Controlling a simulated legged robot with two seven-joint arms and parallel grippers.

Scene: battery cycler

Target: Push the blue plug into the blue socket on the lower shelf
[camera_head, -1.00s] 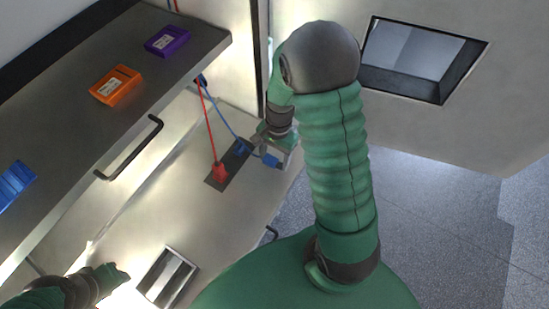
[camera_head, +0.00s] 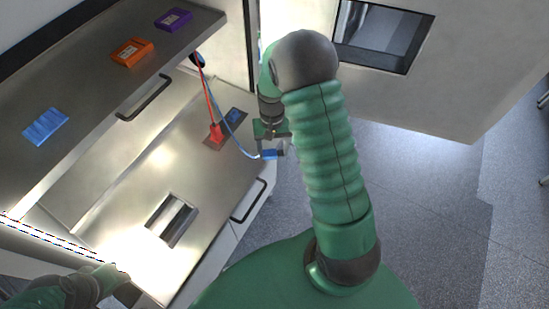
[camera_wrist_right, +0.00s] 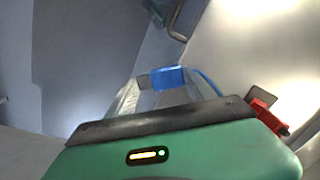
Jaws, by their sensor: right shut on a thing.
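The blue plug (camera_head: 269,155) is held in my right gripper (camera_head: 274,151), beyond the right edge of the lower shelf (camera_head: 140,170). In the right wrist view the blue plug (camera_wrist_right: 168,77) sits between the two fingers, which are shut on it. The blue socket (camera_head: 235,115) is on a dark plate on the lower shelf, apart from the plug, up and left of it.
A red plug (camera_head: 216,132) stands on the same plate, with its red cable rising behind. The blue cable (camera_head: 226,120) crosses near the socket. Orange (camera_head: 132,52), purple (camera_head: 173,19) and blue (camera_head: 46,126) blocks lie on the upper shelf. A black handle (camera_head: 250,200) is at the front.

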